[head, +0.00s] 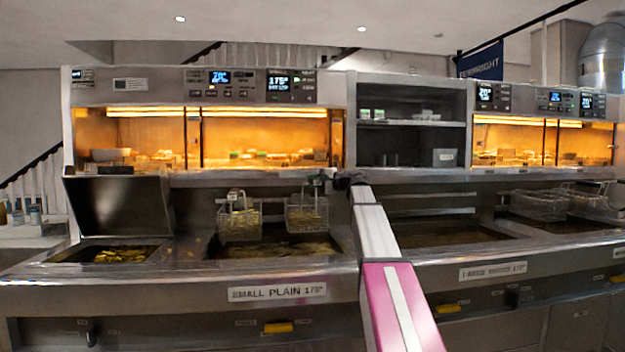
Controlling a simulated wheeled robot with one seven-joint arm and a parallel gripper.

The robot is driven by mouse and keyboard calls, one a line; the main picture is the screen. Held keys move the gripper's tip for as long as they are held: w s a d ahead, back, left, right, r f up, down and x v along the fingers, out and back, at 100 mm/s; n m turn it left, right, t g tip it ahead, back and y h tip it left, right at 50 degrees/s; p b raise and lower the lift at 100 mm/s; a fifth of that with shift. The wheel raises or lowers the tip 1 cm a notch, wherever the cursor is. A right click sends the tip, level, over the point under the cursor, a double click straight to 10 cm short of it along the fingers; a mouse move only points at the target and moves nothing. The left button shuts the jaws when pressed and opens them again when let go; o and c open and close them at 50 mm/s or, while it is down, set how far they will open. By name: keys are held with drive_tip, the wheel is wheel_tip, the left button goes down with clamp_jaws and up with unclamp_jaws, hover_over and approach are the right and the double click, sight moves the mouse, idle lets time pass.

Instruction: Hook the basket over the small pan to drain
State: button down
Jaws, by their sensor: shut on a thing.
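The small pan (285,250) is an open frying well of dark oil behind the "SMALL PLAIN 175°" label. A wire basket (306,216) with yellowish food hangs level above the right half of the pan, clear of the oil. My gripper (327,180) is at the top of this basket, at its handle, and is shut on it. The fingertips are small and partly hidden. I cannot tell whether the basket's hook touches the rail behind. A second wire basket (239,221), also with food, hangs at the left half of the pan.
A bin (125,250) with fried pieces lies to the left, under a raised steel hood (119,206). The large pan (440,233) is to the right, with more baskets (540,205) beyond. Lit warming shelves (260,138) run above. My arm crosses the front counter edge.

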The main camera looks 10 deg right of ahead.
drive_tip(key=shift+f, duration=0.6)
idle(0.7)
drive_tip(key=c, duration=0.8)
unclamp_jaws()
drive_tip(key=shift+c, duration=0.2)
